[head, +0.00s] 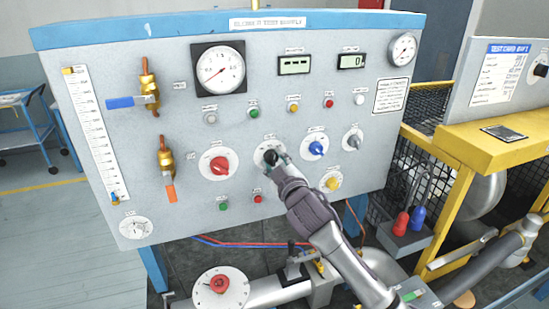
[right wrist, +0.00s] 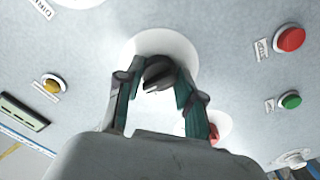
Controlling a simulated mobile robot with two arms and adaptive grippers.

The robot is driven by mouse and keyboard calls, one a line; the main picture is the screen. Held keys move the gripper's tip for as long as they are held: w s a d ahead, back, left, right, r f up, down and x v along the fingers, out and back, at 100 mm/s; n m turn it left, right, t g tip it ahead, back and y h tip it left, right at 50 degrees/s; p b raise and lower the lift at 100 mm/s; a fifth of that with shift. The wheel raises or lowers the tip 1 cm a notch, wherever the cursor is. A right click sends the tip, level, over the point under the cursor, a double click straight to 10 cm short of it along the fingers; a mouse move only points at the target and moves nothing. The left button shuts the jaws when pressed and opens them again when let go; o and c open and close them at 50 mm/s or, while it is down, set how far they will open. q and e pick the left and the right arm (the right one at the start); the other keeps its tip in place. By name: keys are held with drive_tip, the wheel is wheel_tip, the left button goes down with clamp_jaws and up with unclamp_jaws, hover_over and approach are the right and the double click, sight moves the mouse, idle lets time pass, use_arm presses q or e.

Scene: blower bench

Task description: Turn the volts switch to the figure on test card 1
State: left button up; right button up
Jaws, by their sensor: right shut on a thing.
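My right gripper (head: 272,162) is at the middle of the grey panel, closed around a black rotary knob (right wrist: 158,72) on a round white dial plate (right wrist: 185,48). In the right wrist view, its two fingers (right wrist: 156,90) press on either side of the knob. The label above this knob is too small to read, so I cannot tell from it whether this is the volts switch. The knob's pointer and dial figures are also unclear. A test card (head: 495,72) with a blue heading stands at the right; its lines are too small to read. My left gripper is not in view.
A red knob (head: 219,166) is left of my gripper; blue (head: 317,148), grey (head: 353,139) and yellow (head: 333,182) knobs are right. Small push buttons sit above and below. Valves with blue (head: 120,102) and orange (head: 171,193) handles stick out at left. A yellow bench (head: 480,150) stands right.

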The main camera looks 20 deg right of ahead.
drive_tip(key=n+p, duration=0.1)
drive_tip(key=n, duration=0.3)
drive_tip(key=shift+r+n, duration=0.1)
drive_tip(key=shift+n, duration=0.3)
drive_tip(key=n, duration=0.5)
idle(0.4)
drive_tip(key=o, duration=1.2)
drive_tip(key=shift+c, duration=0.2)
drive_tip(key=shift+s, duration=0.25)
drive_tip(key=s, duration=1.1)
drive_tip(key=shift+s+d, duration=0.25)
